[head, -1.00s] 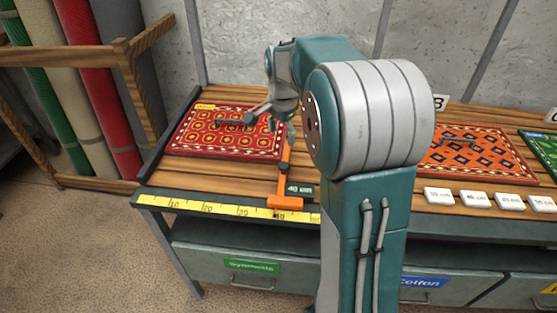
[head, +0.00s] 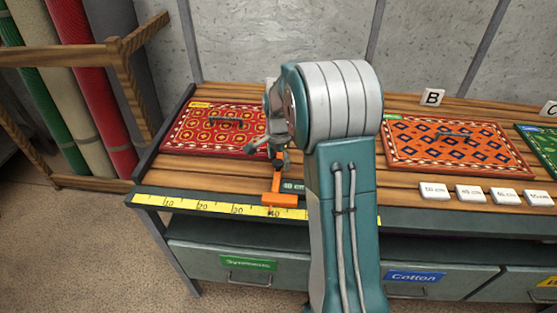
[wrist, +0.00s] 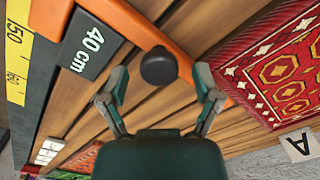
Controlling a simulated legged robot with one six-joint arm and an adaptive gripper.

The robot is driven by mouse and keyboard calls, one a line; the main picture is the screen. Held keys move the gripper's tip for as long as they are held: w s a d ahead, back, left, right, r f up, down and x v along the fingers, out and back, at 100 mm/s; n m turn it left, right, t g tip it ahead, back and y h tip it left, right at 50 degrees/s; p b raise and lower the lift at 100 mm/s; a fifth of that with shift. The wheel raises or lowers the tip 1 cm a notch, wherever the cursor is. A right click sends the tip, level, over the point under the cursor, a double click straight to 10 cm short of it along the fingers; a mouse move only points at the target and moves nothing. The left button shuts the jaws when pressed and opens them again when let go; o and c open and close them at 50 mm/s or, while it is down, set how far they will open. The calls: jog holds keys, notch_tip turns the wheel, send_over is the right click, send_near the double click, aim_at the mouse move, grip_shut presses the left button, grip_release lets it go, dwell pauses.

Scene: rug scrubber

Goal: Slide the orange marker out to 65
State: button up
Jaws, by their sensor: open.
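The orange marker (head: 284,200) sits at the front edge of the bench, its block at about the 40 mark of the yellow tape (head: 190,206). Its orange bar runs back across the wood, with a dark label reading 40 cm (wrist: 88,52) beside it. In the wrist view a round black knob (wrist: 158,68) stands on the orange bar (wrist: 130,25). My gripper (wrist: 160,82) is open, its fingers apart on either side of the knob and not visibly touching it. In the head view my gripper (head: 268,155) hangs over the bar; my arm hides the tape further right.
A red patterned rug (head: 215,132) lies left and behind the marker. An orange rug (head: 455,148) lies to the right, with several white labelled tiles (head: 470,194) in front. Drawers (head: 235,264) are below. Rolled rugs stand in a wooden rack (head: 95,185) at left.

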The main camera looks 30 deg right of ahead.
jog(key=shift+a, duration=0.15)
grip_shut()
jog(key=s+d, duration=0.4)
jog(key=d, duration=0.3)
jog(key=s+d, duration=0.5)
jog(key=d, duration=0.1)
jog(key=s+d, duration=0.5)
jog(key=d, duration=0.2)
jog(key=shift+d, duration=0.35)
jog(key=shift+c, duration=1.1)
grip_release()
jog(key=shift+o, duration=1.1)
jog(key=shift+d+f, duration=0.1)
